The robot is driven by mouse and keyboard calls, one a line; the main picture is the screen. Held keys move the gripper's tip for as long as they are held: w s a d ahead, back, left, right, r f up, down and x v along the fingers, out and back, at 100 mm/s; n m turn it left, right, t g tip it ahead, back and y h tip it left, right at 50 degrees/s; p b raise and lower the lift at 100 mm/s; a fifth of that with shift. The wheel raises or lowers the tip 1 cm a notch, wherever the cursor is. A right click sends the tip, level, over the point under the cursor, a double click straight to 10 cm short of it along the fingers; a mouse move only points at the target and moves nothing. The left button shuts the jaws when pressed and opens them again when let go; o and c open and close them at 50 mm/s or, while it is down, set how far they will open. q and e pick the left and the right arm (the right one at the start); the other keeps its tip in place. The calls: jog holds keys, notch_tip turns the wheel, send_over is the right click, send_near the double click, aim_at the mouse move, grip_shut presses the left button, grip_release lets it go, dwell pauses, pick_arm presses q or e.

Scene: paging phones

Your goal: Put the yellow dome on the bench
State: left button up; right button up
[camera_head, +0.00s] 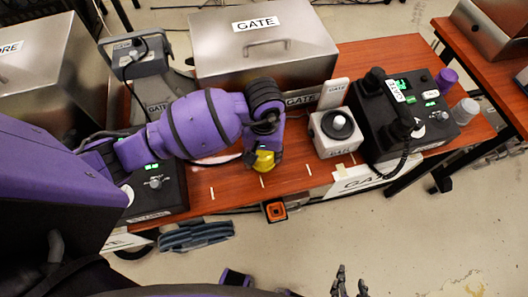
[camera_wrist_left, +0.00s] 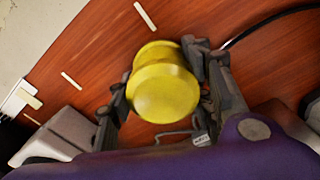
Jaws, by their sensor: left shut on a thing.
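The yellow dome (camera_head: 264,160) is at the front part of the red-brown wooden bench (camera_head: 235,185), below my left wrist. My left gripper (camera_head: 262,153) is shut on it. In the left wrist view the yellow dome (camera_wrist_left: 163,85) sits between the two dark fingers of my left gripper (camera_wrist_left: 160,92), with the wood of the bench (camera_wrist_left: 90,50) behind it. I cannot tell whether the dome touches the wood. My right gripper (camera_head: 350,284) shows at the bottom edge, away from the bench, with its fingertips apart and nothing between them.
A metal GATE case (camera_head: 262,50) stands behind. Another black unit (camera_head: 155,190) is at left. Short pale marks line the bench's clear front strip.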

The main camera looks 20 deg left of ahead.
pick_arm(q)
jog(key=shift+f, duration=0.15)
jog(key=o, duration=1.2)
jog(key=shift+c, duration=0.2)
notch_tip(320, 180, up, 12)
jog(key=shift+r, duration=0.2)
